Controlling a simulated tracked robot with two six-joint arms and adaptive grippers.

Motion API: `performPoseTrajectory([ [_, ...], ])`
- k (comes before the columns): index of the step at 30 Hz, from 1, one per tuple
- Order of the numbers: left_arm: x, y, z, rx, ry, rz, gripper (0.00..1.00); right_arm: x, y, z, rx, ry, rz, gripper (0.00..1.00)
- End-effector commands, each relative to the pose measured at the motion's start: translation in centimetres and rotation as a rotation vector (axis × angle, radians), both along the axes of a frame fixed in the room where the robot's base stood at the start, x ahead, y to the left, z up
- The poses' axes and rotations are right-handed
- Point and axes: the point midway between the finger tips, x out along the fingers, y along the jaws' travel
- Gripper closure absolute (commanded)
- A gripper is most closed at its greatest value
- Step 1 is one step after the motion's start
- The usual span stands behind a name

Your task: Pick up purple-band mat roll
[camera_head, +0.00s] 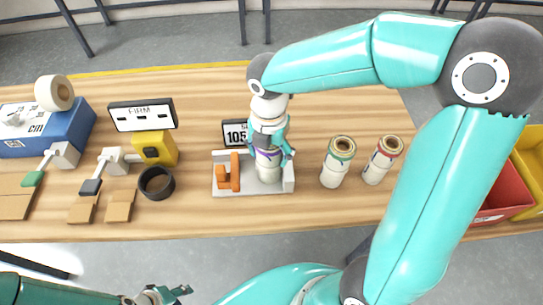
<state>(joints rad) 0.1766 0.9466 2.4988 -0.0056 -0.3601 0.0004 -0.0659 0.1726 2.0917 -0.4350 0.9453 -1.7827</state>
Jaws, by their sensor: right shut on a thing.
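The purple-band mat roll (268,172) is a white upright roll with a purple band near its top. It stands on a light grey tray or fixture (223,188) at the middle of the table. My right gripper (268,148) comes down from above and is shut on the roll near its band, hiding the top of it. My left gripper (168,295) is at the bottom edge of the head view, off the table's front edge, with its fingertips apart and nothing between them.
Two other white rolls, one green-banded (337,163) and one red-banded (382,161), stand to the right. An orange clamp (229,177) is on the fixture beside the roll. A black ring (157,184) and blue box (62,133) are left.

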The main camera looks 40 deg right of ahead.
Motion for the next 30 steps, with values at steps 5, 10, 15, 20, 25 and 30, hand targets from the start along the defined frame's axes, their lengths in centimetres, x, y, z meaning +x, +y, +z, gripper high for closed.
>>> performPoseTrajectory([
  [5, 0.0, 0.0, 0.0, 0.000, 0.000, 0.000, 0.60, -0.1, 0.0, -0.1, 0.000, 0.004, 0.000, 0.79],
  [10, 0.0, 0.0, 0.0, 0.000, 0.000, 0.000, 0.60, -0.2, 0.0, -0.1, -0.001, 0.005, 0.000, 0.79],
  [15, 0.0, 0.0, -0.1, 0.000, 0.000, 0.000, 0.60, -0.4, 0.4, 0.3, -0.001, 0.005, 0.001, 0.80],
  [20, 0.0, 0.0, -0.2, 0.000, 0.000, 0.000, 0.60, -1.1, 1.3, 1.5, -0.001, 0.001, 0.001, 0.80],
  [25, 0.0, 0.0, -0.5, 0.000, 0.000, 0.000, 0.60, -2.7, 3.5, 2.9, 0.000, -0.001, 0.005, 0.80],
  [30, 0.0, 0.0, -0.7, 0.000, 0.000, 0.000, 0.60, -4.8, 6.6, 4.9, 0.001, -0.003, 0.007, 0.80],
])
